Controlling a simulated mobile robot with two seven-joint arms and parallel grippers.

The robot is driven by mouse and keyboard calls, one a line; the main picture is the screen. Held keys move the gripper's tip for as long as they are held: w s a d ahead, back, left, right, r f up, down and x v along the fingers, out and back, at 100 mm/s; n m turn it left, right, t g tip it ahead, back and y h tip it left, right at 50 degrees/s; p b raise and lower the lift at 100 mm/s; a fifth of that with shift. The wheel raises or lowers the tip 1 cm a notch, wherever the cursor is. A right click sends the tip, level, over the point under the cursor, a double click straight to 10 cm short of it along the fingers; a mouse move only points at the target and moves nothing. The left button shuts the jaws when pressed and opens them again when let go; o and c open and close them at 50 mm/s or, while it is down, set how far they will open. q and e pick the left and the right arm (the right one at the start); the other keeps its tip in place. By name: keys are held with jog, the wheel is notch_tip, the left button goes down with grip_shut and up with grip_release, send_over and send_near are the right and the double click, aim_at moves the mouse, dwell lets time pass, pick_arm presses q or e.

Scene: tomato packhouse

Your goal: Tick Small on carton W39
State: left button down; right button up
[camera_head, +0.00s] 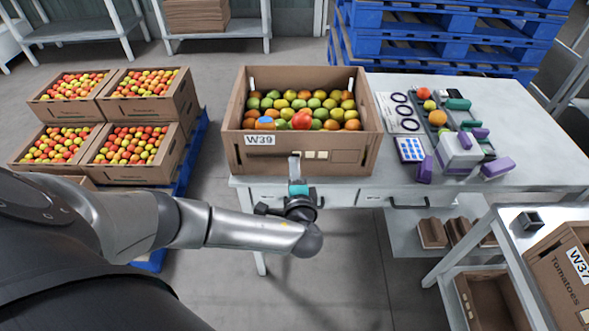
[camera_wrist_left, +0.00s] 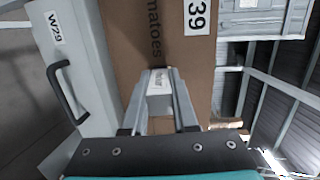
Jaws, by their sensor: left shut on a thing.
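Carton W39 (camera_head: 250,166) stands on the table's left end, full of red, orange, yellow and green tomatoes. Its W39 label (camera_head: 260,140) is on the front wall. A row of small pale boxes (camera_head: 316,155) is right of my gripper on that wall; their wording is too small to read. My left gripper (camera_head: 295,172) is in front of this wall. It is shut on a small whitish block with dark lettering (camera_wrist_left: 159,84), seen between the fingers in the wrist view. Carton W39 (camera_wrist_left: 175,45) fills the background there. I cannot tell whether the block touches it. My right gripper is not in view.
The white table (camera_head: 530,150) carries a purple-and-grey device (camera_head: 460,150), a blue-and-white pad (camera_head: 410,150) and sheets with rings. Drawers with handles (camera_head: 410,205) are below. Tomato crates (camera_head: 150,110) stand left. Carton W37 (camera_head: 560,275) is at lower right.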

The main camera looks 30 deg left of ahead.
pick_arm(q)
jog(key=shift+w+d+r, duration=0.2)
jog(key=shift+r, duration=0.15)
dwell(0.3)
jog(key=shift+p, duration=0.3)
jog(key=shift+f+p+v, duration=0.15)
jog(key=shift+p+v, duration=0.25)
jog(key=shift+v, duration=0.45)
jog(key=shift+f+p+v, duration=0.15)
jog(key=shift+p+v, duration=0.2)
jog(key=shift+v, duration=0.45)
jog(key=shift+s+d+p, duration=0.25)
jog(key=shift+s+d, duration=0.05)
jog(key=shift+s, duration=0.35)
jog(key=shift+s+d+p, duration=0.2)
jog(key=shift+s+d, duration=0.05)
jog(key=shift+s, duration=0.45)
